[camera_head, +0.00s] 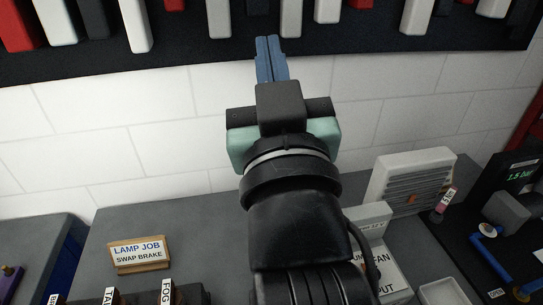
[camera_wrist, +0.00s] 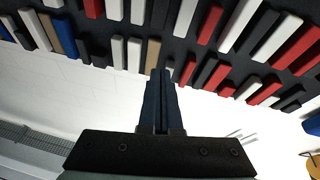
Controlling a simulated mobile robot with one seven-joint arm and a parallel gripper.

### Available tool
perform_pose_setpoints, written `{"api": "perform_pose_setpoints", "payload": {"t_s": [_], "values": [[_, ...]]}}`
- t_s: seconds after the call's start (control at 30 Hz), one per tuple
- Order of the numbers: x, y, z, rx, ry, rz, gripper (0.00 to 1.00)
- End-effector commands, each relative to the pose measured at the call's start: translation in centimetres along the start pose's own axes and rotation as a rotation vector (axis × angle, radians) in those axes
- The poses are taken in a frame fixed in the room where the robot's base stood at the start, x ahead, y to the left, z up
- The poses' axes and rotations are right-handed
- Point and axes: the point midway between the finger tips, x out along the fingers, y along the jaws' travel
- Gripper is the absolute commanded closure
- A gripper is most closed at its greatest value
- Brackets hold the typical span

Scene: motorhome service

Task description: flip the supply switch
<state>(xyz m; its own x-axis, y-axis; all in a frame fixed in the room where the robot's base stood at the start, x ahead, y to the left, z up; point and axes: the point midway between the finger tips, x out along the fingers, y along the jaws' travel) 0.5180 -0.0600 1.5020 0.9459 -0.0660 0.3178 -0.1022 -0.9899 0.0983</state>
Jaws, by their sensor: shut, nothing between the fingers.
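My gripper (camera_head: 270,50) is shut and empty, its blue fingers together, raised in front of the white tiled wall in the head view. Its fingertips overlap the lower edge of a dark panel of coloured blocks. In the wrist view my gripper (camera_wrist: 163,75) also shows shut, pointing toward the blocks. I cannot make out the supply switch in either view. A box labelled with FAN and a partly hidden word (camera_head: 385,270) stands on the grey bench to the right of my arm, and my arm covers part of it.
The dark panel (camera_head: 180,52) carries several red, white and grey blocks. On the grey bench (camera_head: 195,225) are a LAMP JOB sign (camera_head: 138,253), a white louvred unit (camera_head: 412,182) and a small white tray (camera_head: 445,291). A dark unit with a green display (camera_head: 515,172) stands at right.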

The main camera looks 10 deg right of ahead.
Motion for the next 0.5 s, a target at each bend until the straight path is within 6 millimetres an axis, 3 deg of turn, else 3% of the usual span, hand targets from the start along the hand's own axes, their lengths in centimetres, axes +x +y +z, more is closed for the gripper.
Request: {"api": "perform_pose_setpoints", "payload": {"t_s": [0.03,0.2,0.33,0.4,0.5], "values": [[-0.6,1.5,5.1,-0.02,-0.134,0.01,1.0],[-5.5,4.7,19.0,-0.044,-0.53,-0.014,1.0],[-11.3,5.8,26.9,-0.015,-0.777,-0.06,1.0],[-14.2,5.9,29.9,0.007,-0.878,-0.089,1.0],[-17.5,5.7,32.7,0.039,-0.979,-0.125,1.0]]}}
